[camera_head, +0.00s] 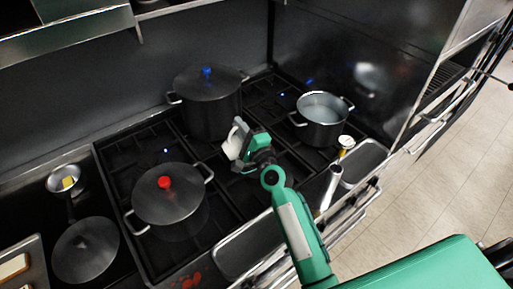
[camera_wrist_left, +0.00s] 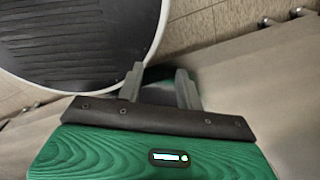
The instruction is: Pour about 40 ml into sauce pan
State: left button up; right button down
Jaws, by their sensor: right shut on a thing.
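My right gripper (camera_head: 246,158) is shut on a small white vessel (camera_head: 235,139), which looks tilted over the middle of the black stove. Its contents cannot be seen. An open dark pot with a pale inside and two side handles (camera_head: 321,118), perhaps the sauce pan, stands on the stove to the right of the gripper, apart from it. The level of anything in it is unclear. My left gripper (camera_wrist_left: 160,84) shows only in the left wrist view; its fingers are apart with nothing held between them.
A tall lidded pot with a blue knob (camera_head: 208,104) stands behind the gripper; a lidded pot with a red knob (camera_head: 169,201) is front left. A round dark lid or pan (camera_head: 86,250) lies left of the stove. In the left wrist view, a pale-rimmed dark disc (camera_wrist_left: 80,40) is near the fingers.

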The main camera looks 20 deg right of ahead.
jog(key=shift+w+d+r+m+p, duration=0.1)
jog(key=shift+d+r+m+p, duration=0.2)
jog(key=shift+d+m, duration=0.3)
dwell(1.1)
jog(key=shift+a+f, duration=0.15)
jog(key=shift+a, duration=0.05)
jog(key=shift+s+a+f+n+b, duration=0.2)
jog(key=shift+a+f+n+b, duration=0.55)
jog(key=shift+n, duration=0.45)
jog(key=shift+s+a+r+n+g+y+p, duration=0.1)
jog(key=shift+a+r+n+g+y+p, duration=0.2)
jog(key=shift+n, duration=0.2)
jog(key=shift+a+r+n+g+y+p, duration=0.1)
jog(key=shift+a+n+y+p, duration=0.1)
jog(key=shift+a+n+p, duration=0.25)
jog(key=shift+d+f+b, duration=0.1)
jog(key=shift+f+b, duration=0.05)
jog(key=shift+b, duration=0.15)
jog(key=shift+n, duration=0.25)
